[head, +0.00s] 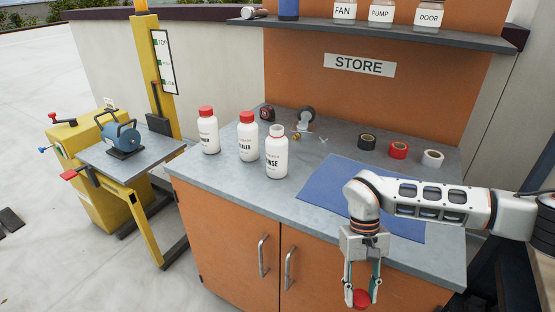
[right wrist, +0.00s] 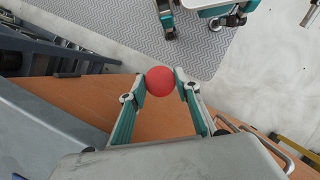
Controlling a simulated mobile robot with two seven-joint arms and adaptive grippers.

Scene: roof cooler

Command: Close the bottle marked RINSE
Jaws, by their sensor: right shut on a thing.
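The bottle marked RINSE (head: 276,158) is white and stands upright on the grey worktop, without a cap on its neck. My right gripper (head: 361,294) is shut on a red cap (head: 361,299), low in front of the worktop's front edge, apart from the bottle and to its right. In the right wrist view the red cap (right wrist: 159,81) sits between the fingertips of the right gripper (right wrist: 160,83). My left gripper does not show clearly in the head view.
Two white bottles with red caps, one marked as SEALER (head: 248,140) and one partly hidden label (head: 208,135), stand left of RINSE. A blue mat (head: 335,180) lies on the worktop (head: 225,178). Tape rolls (head: 398,150) stand behind it. Cabinet handles (head: 289,268) stick out below.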

